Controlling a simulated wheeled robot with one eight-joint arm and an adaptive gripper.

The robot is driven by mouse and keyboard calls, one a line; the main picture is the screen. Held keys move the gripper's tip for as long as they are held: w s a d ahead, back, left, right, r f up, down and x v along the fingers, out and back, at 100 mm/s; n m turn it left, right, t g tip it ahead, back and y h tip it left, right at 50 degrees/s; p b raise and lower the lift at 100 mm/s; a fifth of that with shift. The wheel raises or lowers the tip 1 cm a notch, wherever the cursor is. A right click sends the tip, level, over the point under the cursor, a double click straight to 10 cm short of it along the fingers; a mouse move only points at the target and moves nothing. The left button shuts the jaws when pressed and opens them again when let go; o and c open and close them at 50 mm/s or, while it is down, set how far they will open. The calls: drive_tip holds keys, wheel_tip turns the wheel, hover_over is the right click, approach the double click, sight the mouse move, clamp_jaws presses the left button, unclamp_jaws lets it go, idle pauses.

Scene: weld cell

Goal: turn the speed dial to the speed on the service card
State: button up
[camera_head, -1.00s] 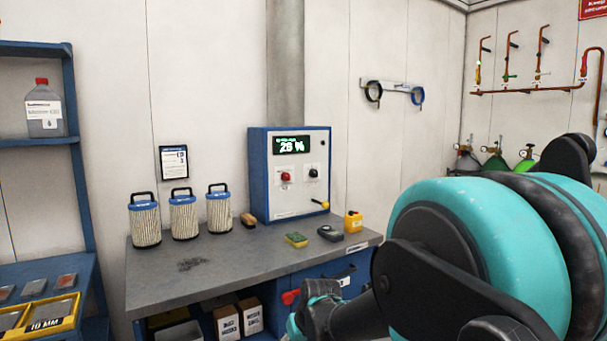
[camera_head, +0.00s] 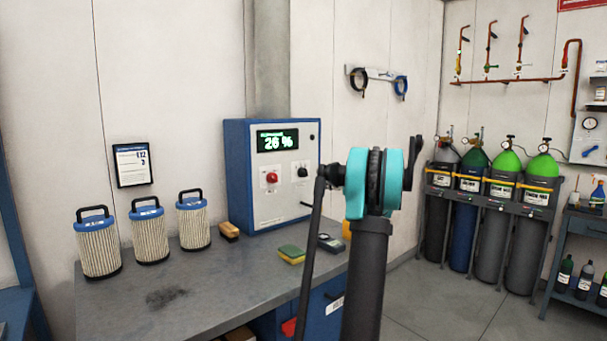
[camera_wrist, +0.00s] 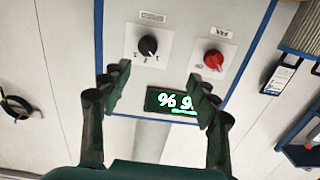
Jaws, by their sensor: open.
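The blue and white control cabinet (camera_head: 283,205) stands on the bench with a green display (camera_head: 277,141) reading 26 %. On its front are a red knob (camera_head: 272,178) and a black dial (camera_head: 302,172). The wrist view shows them upside down: the black dial (camera_wrist: 148,45) on a white plate with marks, and the red knob (camera_wrist: 213,60). My gripper (camera_wrist: 158,88) is open and empty, fingers pointing at the cabinet, apart from the dial. A framed card (camera_head: 132,165) hangs on the wall; its large print looks like "E12" and "3", the small text unreadable.
Several filter canisters (camera_head: 147,232) stand left on the bench (camera_head: 215,280). A brush (camera_head: 229,230), a green and yellow sponge (camera_head: 292,254) and a dark handheld device (camera_head: 330,243) lie before the cabinet. Gas cylinders (camera_head: 484,215) stand at the right. The floor between is clear.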

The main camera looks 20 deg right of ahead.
drive_tip(key=d, duration=0.2)
approach(305, 174)
drive_tip(key=shift+t, duration=0.3)
drive_tip(key=x, duration=0.9)
drive_tip(key=shift+w+f, duration=0.15)
drive_tip(key=shift+w, duration=0.15)
drive_tip(key=shift+c, duration=0.3)
drive_tip(key=c, duration=1.1)
